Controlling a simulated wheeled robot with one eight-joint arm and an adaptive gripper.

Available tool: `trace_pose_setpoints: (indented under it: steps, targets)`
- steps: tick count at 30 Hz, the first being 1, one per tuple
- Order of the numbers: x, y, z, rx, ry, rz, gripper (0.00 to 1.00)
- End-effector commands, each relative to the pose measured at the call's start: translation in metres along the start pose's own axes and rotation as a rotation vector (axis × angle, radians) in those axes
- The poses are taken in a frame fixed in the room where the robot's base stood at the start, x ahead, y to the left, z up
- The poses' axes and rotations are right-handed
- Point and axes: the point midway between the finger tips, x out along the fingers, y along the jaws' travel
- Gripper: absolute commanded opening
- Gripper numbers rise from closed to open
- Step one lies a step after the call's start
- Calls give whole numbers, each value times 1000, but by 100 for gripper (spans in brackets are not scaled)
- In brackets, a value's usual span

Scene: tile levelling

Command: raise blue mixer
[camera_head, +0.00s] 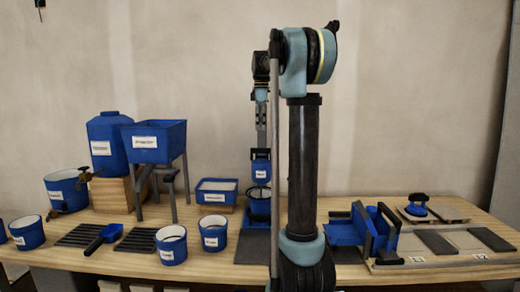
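The blue mixer (261,170) is a small blue body with a white label, upright in the middle of the table. Its lower part reaches down to a dark blue bucket (259,205); whether it sits inside the bucket is too small to tell. My gripper (261,145) hangs pointing down right above the mixer, at its top. The fingers are small and dark here, so I cannot tell whether they are open or closed on it. My arm partly covers the area to the right of the bucket.
Labelled blue buckets (171,245) stand along the front left, with a blue scoop (103,238) beside them. A blue hopper (154,142) on legs stands behind, and a blue tray (216,192) is left of the mixer. Blue tools (350,229) and grey tiles (436,242) lie at right.

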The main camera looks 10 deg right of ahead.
Motion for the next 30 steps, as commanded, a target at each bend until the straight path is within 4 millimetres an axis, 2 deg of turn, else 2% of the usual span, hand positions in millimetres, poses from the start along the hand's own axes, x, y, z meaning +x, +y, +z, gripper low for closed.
trace_pose_setpoints:
  steps: [9,15,21,30]
  targets:
    - [57,0,0,0,0,0,38]
    - [87,0,0,0,0,0,38]
    - [103,0,0,0,0,0,38]
    - [107,0,0,0,0,0,38]
